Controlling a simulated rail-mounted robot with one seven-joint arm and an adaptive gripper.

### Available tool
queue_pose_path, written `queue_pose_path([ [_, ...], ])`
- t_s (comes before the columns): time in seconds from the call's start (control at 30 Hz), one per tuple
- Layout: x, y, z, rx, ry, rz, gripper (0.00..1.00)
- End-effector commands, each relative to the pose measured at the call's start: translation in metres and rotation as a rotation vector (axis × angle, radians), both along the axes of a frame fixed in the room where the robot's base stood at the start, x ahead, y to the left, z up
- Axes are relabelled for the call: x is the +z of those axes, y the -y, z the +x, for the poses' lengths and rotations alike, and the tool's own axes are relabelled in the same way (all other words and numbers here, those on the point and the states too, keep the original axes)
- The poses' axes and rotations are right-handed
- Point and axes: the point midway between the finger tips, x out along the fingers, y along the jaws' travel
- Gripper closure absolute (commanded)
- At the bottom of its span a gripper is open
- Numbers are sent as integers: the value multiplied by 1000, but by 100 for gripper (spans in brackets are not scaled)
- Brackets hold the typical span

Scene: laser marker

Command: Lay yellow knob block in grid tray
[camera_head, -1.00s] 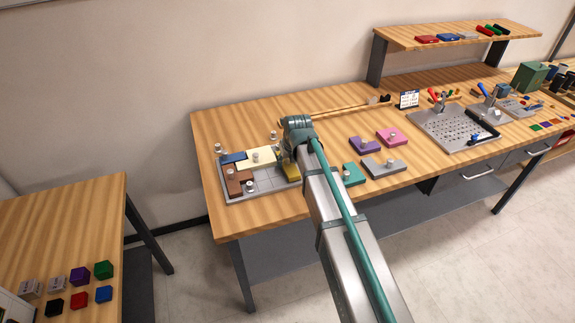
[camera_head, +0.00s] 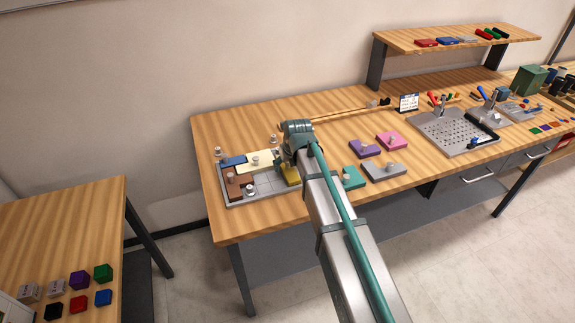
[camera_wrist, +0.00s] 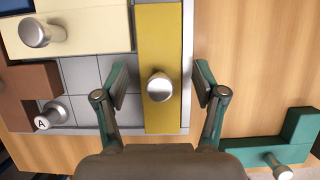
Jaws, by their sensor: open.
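The yellow knob block (camera_wrist: 160,45) is a long mustard bar with a round metal knob. In the wrist view it lies along the right side of the grid tray (camera_wrist: 187,60), inside the rim as far as I can see. My gripper (camera_wrist: 160,85) is open, with one finger on each side of the bar near its knob, apart from it. In the head view my gripper (camera_head: 293,165) is over the tray's right end and hides part of the yellow block (camera_head: 291,175). The tray also shows in the head view (camera_head: 240,202).
The tray also holds a cream block (camera_wrist: 85,28), a brown block (camera_wrist: 25,95) and a blue block (camera_head: 233,160). Bare grid cells lie left of the yellow bar. A teal block (camera_wrist: 275,145), a grey block (camera_head: 383,172), a purple block (camera_head: 362,148) and a pink block (camera_head: 391,140) lie to the right.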

Motion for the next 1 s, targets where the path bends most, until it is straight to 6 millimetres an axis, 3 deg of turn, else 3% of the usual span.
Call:
queue_pose_path([
  [0.17, 18, 3, -8, 0, 3, 1, 30],
  [0.6, 91, 15, -35, 0, 3, 1, 30],
  [0.8, 106, 18, -41, 0, 1, 0, 30],
  [1.0, 109, 18, -42, 0, 0, 0, 30],
])
